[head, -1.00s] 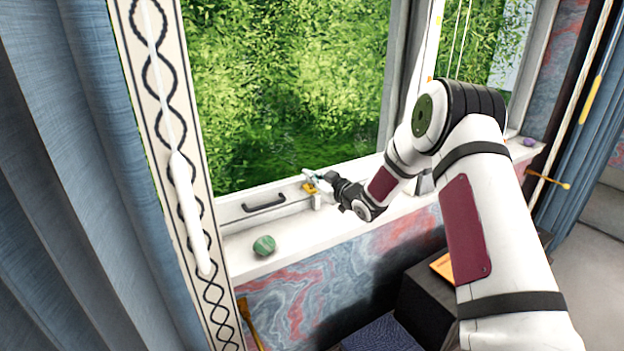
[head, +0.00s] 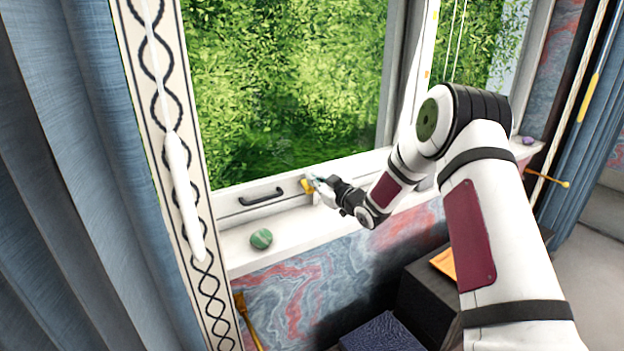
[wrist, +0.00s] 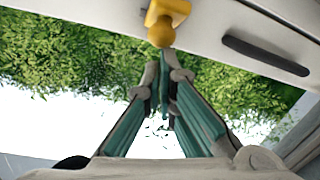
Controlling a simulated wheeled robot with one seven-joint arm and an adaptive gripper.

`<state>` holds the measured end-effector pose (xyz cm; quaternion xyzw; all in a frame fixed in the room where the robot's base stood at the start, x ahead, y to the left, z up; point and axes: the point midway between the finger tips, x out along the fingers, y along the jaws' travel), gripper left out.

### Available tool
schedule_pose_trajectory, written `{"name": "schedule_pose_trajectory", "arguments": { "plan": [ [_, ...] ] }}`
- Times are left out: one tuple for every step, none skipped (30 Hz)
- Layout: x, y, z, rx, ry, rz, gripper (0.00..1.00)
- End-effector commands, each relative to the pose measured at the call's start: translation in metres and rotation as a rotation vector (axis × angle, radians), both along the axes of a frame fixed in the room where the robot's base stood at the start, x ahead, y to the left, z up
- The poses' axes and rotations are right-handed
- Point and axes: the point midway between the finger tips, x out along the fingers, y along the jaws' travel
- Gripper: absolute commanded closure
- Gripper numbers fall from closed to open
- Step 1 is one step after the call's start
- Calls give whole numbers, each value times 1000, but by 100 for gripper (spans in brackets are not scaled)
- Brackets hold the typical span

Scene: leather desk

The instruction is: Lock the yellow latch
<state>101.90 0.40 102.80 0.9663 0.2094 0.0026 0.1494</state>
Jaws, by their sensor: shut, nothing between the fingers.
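The yellow latch (head: 307,186) is on the white lower frame of the window, to the right of the dark handle. In the wrist view the latch (wrist: 166,18) is at the top centre, with a rounded knob pointing toward my fingers. My gripper (head: 318,181) is at the latch, at the end of my arm reaching in from the right. In the wrist view my gripper (wrist: 164,75) has its teal fingers shut together with nothing held. The fingertips are just below the knob in the picture. I cannot tell whether they touch it.
A dark handle (head: 261,196) is on the window frame left of the latch. A green striped stone (head: 261,239) lies on the white sill (head: 300,230). A purple object (head: 528,140) sits at the sill's far right. A dark box (head: 425,300) stands below.

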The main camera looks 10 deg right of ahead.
Motion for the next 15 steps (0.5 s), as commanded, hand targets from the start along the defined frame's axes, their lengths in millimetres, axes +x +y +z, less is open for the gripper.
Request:
{"name": "schedule_pose_trajectory", "arguments": {
  "plan": [
    [-1,-2,-6,0,4,-2,100],
    [-2,-2,-8,0,4,-2,100],
    [-4,-3,-11,0,4,-2,100],
    [-5,-3,-13,-1,4,-2,100],
    [-5,-3,-15,-1,4,-2,100],
    [-7,-4,-18,-1,4,-2,100],
    [-7,-4,-20,-1,4,-2,100],
    [-8,-4,-22,0,3,-2,100],
    [-8,-4,-24,0,3,-2,100],
    [-9,-4,-26,0,2,-2,100],
    [-9,-4,-29,0,3,-2,100],
    [-10,-4,-32,0,3,-2,100],
    [-11,-4,-34,0,3,-2,100],
    [-11,-4,-36,0,3,-2,100],
    [-11,-4,-39,-1,1,-2,100]
  ]
}}
